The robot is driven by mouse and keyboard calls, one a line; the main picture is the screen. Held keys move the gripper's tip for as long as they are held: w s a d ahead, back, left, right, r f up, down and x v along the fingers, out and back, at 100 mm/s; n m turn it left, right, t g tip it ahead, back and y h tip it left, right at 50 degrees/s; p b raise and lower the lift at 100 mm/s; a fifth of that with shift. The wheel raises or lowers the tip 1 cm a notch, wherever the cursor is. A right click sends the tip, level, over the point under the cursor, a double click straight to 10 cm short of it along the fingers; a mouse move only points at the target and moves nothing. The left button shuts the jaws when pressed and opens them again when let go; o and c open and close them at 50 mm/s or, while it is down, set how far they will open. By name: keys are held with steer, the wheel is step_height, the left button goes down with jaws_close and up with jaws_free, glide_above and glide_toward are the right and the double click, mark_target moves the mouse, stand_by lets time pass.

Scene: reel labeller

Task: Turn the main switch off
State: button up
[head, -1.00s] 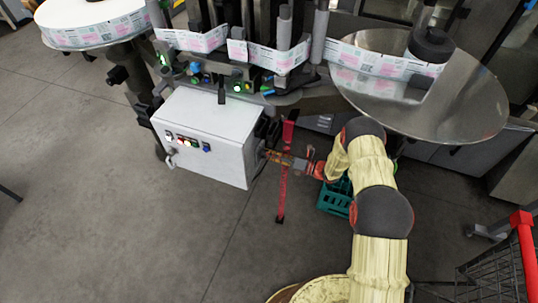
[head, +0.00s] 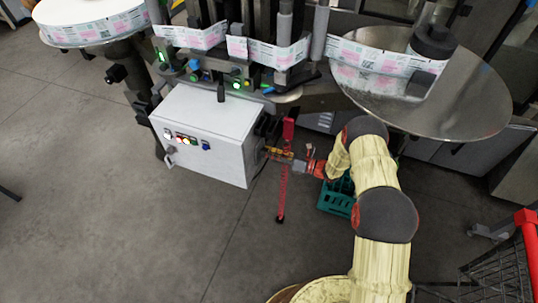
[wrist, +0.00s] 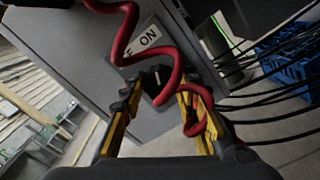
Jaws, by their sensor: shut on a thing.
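The main switch (wrist: 157,84) is a black knob with a pale mark, on the side of a grey cabinet. It sits between the fingers of my gripper (wrist: 160,93), which is shut on it. A white label (wrist: 142,42) beside the knob reads "ON"; its other word is partly covered. In the head view, my gripper (head: 270,154) reaches the right side of the white cabinet (head: 205,130), where the knob is too small to make out. A red coiled cable (wrist: 172,55) crosses in front of the gripper in the wrist view and hides part of the cabinet face.
A teal crate (head: 335,196) stands on the floor below my arm. Black cables (wrist: 265,85) hang to the right in the wrist view. A large round metal plate (head: 440,100) overhangs at the right.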

steer(key=n+b, duration=0.5)
steer(key=n, duration=0.8)
steer(key=shift+s+n+b, duration=0.1)
steer(key=shift+n+b, duration=0.3)
stand_by(0.4)
steer(key=o, duration=1.1)
steer(key=shift+o, duration=0.2)
steer(key=v, duration=1.2)
